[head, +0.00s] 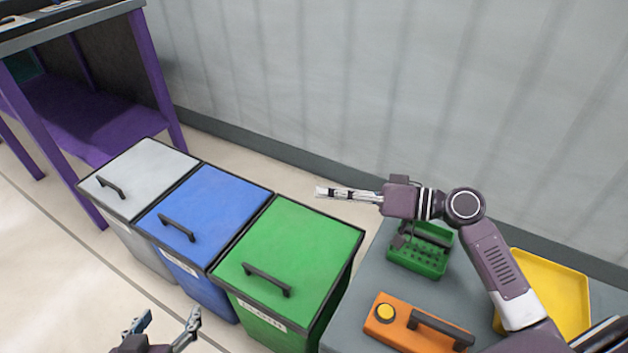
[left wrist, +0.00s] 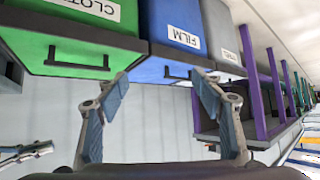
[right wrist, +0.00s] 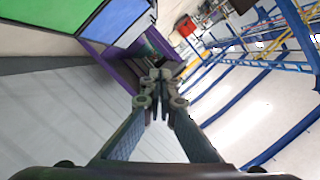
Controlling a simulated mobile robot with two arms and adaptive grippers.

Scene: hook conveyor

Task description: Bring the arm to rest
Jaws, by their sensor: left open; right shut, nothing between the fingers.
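My right arm reaches in from the lower right in the head view. Its gripper (head: 322,191) is shut and empty, pointing left in the air above the area behind the green bin (head: 300,233). In the right wrist view the right gripper's fingertips (right wrist: 158,76) meet with nothing between them. My left gripper (head: 166,318) is at the bottom left of the head view, in front of the blue bin (head: 215,198). It is open and empty, its fingers spread wide in the left wrist view (left wrist: 166,82).
A grey bin (head: 150,170) stands left of the blue one. A purple-framed table (head: 158,75) is at the far left. A grey worktop (head: 365,290) at right carries a green holder (head: 432,262), an orange box (head: 390,335) and a yellow tray (head: 560,285). A grey wall stands behind.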

